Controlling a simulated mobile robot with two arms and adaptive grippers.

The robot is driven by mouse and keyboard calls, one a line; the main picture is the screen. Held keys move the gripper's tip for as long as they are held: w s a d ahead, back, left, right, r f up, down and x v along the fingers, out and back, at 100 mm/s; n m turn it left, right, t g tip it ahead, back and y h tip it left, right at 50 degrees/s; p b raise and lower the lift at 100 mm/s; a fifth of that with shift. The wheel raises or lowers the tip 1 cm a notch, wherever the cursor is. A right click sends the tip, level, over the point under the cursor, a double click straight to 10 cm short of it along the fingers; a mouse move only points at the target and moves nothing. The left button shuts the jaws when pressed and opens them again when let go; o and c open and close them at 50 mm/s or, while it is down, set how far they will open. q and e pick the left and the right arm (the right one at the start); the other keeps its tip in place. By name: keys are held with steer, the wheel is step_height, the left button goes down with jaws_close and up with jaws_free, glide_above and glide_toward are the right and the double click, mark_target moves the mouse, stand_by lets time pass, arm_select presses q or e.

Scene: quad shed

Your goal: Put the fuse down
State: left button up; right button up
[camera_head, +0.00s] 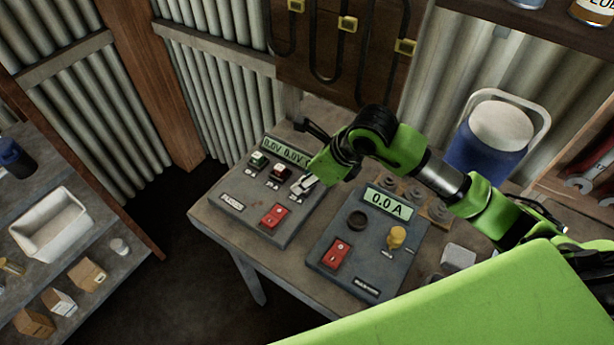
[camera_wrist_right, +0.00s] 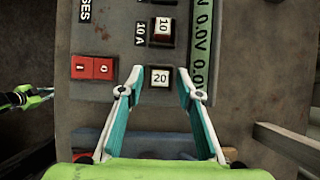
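The fuse panel (camera_head: 244,214) lies on the grey table with a row of square fuses. The fuse marked 20 (camera_wrist_right: 160,78) has a white top and stands at the end of that row. My right gripper (camera_wrist_right: 161,80) is open around it, with a gap on each side between fingertip and fuse. In the head view my right gripper (camera_head: 303,184) is low over that end of the panel and partly hides the fuse. A green and black part at the left edge of the right wrist view may be my left gripper (camera_wrist_right: 18,98); its fingers are unclear.
The fuse marked 10 (camera_wrist_right: 162,31) and a red switch (camera_wrist_right: 92,68) are close by. A second panel (camera_head: 326,262) reading 0.0 A, with a yellow knob (camera_head: 397,236), stands to the right. The table's front left corner (camera_head: 211,212) is bare.

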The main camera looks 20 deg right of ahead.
steer(key=shift+r+p, duration=0.2)
steer(key=shift+p, duration=0.1)
steer(key=b+v, duration=0.2)
steer(key=v, duration=1)
steer(key=shift+b, duration=0.35)
steer(key=shift+f, duration=0.1)
